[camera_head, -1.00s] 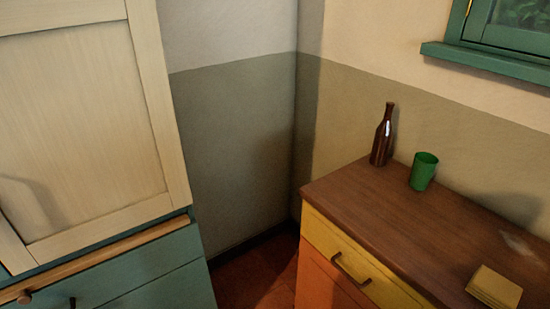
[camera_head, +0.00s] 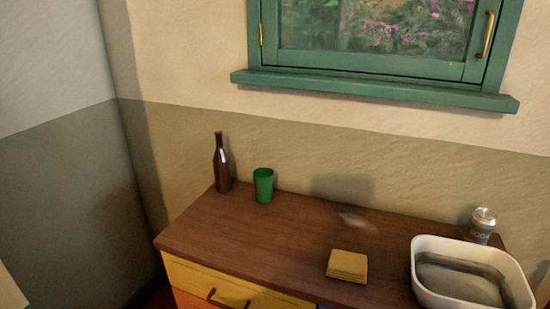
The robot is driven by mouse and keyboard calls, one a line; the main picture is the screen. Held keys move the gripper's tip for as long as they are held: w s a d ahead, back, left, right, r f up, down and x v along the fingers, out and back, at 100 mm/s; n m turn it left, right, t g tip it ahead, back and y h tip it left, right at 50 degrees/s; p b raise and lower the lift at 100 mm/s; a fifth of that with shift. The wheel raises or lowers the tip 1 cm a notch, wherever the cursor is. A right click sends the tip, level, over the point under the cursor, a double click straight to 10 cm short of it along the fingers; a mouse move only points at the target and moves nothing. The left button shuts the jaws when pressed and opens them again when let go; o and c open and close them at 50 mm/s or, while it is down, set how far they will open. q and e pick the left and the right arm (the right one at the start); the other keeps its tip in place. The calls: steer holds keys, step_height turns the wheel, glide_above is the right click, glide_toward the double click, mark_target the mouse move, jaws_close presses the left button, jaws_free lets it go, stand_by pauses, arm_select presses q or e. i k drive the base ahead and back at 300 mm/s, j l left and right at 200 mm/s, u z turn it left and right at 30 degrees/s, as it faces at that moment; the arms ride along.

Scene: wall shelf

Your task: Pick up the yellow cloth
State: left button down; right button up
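The yellow cloth (camera_head: 347,265) lies folded in a flat square stack on the brown wooden top of a cabinet (camera_head: 265,242), near its front edge. It is left of a white basin and apart from it. Nothing covers the cloth. Neither of my grippers shows in the head view.
A dark brown bottle (camera_head: 221,165) and a green cup (camera_head: 263,186) stand at the back left of the top. A white basin (camera_head: 420,270) and a grey can (camera_head: 482,226) are at the right. A green-framed window (camera_head: 375,87) is above. The wood around the cloth is mostly clear.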

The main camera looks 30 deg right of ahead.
mark_target(342, 266)
steer(key=z, duration=1.55)
